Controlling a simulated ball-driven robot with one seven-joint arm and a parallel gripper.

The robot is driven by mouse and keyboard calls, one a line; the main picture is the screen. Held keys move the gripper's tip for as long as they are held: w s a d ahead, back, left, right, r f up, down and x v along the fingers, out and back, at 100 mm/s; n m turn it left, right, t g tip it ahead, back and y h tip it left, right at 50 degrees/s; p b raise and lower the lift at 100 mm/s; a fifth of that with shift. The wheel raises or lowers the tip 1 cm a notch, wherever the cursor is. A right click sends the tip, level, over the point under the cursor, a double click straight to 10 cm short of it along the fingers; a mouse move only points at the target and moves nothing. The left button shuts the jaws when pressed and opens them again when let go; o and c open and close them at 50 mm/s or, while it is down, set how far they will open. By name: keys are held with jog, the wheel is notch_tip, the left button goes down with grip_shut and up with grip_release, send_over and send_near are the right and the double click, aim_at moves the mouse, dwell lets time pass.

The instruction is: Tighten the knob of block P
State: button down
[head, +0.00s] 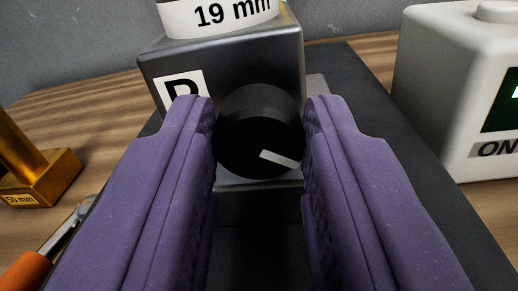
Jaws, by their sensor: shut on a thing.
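Block P (275,67) is a dark grey metal block with a white label that bears a partly hidden letter P. Its black round knob (258,118) faces me, with a white pointer line toward the lower right. My gripper (259,128) has two purple fingers, one on each side of the knob, and is shut on it. The left finger covers part of the label. A white piece marked "19 mm" (222,14) sits on top of the block, cut off by the frame's top edge.
The block stands on a dark mat (357,85) on a wooden table. A white box marked "ON" (440,75) with a dark display stands at right.

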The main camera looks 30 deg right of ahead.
jog(key=shift+f+m+b, duration=0.15)
jog(key=shift+m+b, duration=1.35)
jog(key=shift+m, duration=0.1)
jog(key=c, duration=1.1)
grip_release()
